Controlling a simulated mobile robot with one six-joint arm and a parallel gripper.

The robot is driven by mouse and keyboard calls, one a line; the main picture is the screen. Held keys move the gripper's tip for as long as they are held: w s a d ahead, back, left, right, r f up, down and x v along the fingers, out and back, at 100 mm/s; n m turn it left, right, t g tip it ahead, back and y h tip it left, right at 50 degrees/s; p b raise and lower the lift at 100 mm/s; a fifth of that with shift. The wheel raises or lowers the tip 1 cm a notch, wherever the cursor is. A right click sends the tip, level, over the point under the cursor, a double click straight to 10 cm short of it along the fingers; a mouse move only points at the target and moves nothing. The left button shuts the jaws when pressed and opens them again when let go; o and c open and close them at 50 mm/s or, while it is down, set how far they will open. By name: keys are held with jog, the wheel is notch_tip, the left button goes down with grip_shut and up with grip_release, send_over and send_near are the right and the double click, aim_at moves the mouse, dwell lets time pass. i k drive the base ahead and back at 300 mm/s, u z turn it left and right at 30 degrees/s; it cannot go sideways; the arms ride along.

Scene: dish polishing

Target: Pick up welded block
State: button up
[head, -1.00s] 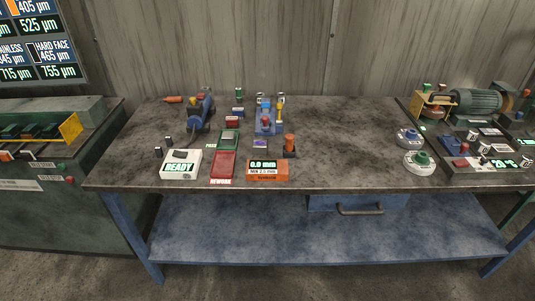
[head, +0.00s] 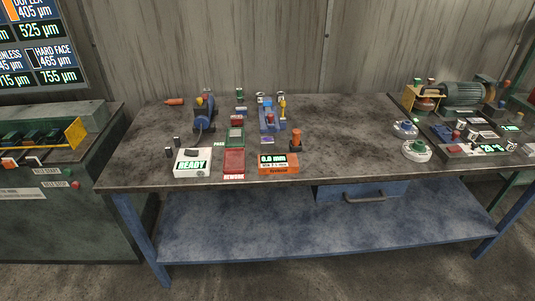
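My gripper is not in view. I cannot tell for sure which thing is the welded block. Several small dark-green blocks (head: 35,137) sit in a row on the machine at the left, beside a yellow plate (head: 76,133). On the workbench, a small dark piece (head: 189,151) lies on the white box reading READY (head: 193,163). Small blocks also stand behind the green PASS pad (head: 235,137) and the red REWORK pad (head: 234,163). They are too small to make out in detail.
The workbench (head: 340,140) is bare in its middle right. A blue tool (head: 204,115), a blue fixture (head: 271,117) and an orange gauge box (head: 278,164) stand left of that. A motor (head: 463,95) and round dials (head: 417,151) are at the right. A drawer (head: 362,192) hangs below.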

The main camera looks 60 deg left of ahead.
aim_at(266, 142)
jog(key=k, duration=1.35)
jog(key=u, duration=3.9)
jog(key=i, duration=0.2)
jog(key=z, duration=1.35)
jog(key=i, duration=0.7)
jog(key=u, duration=0.05)
